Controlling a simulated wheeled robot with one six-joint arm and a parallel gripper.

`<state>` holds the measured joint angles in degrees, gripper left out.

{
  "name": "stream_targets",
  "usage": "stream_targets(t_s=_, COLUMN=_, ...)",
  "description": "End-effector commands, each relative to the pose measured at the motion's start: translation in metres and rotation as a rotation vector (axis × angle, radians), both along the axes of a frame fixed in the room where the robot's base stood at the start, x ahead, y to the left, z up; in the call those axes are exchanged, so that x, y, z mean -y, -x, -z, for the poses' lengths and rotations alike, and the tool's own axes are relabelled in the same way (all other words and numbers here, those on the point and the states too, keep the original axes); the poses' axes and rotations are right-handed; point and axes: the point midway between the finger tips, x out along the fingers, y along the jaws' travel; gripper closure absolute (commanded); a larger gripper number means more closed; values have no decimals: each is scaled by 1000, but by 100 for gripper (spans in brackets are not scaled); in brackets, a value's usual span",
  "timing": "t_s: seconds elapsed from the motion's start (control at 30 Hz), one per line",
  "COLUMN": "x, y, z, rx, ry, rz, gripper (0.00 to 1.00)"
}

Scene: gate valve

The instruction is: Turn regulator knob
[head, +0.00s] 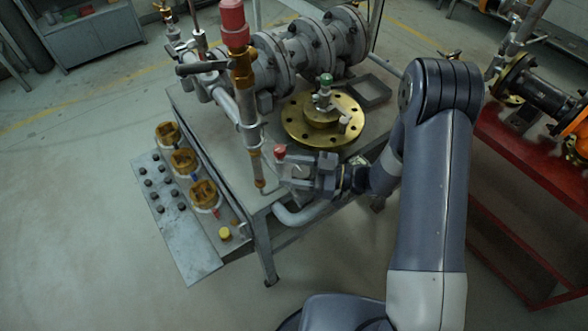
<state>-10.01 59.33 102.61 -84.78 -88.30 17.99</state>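My gripper (293,172) is at the front corner of the metal bench, pointing left, close to a vertical pipe. A small red knob (280,151) shows right at its fingertips; I cannot tell whether they touch or whether the fingers are open or shut. A larger red cap or knob (232,16) tops the vertical pipe, above and left of the gripper. A small green-topped fitting (326,80) stands on a round brass flange (297,120) behind the gripper. None of these is clearly marked as the regulator knob.
The metal bench (222,155) carries large grey flanged valves (310,45). Several brass fittings (184,160) and a yellow cap (225,233) line its left side, beside a panel with dark knobs (185,228). A red stand (520,150) is at right. The left floor is clear.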

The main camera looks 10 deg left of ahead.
Motion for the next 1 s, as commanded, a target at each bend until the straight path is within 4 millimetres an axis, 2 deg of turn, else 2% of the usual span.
stream_targets(t_s=0.03, x=0, y=0, z=0, rx=0, ry=0, rz=0, gripper=52)
stream_targets(t_s=0.37, x=0, y=0, z=0, rx=0, ry=0, rz=0, gripper=79)
stream_targets(t_s=0.67, x=0, y=0, z=1, rx=0, ry=1, rz=36, gripper=80)
stream_targets(t_s=1.0, x=0, y=-3, z=4, rx=0, ry=-1, rz=252, gripper=80)
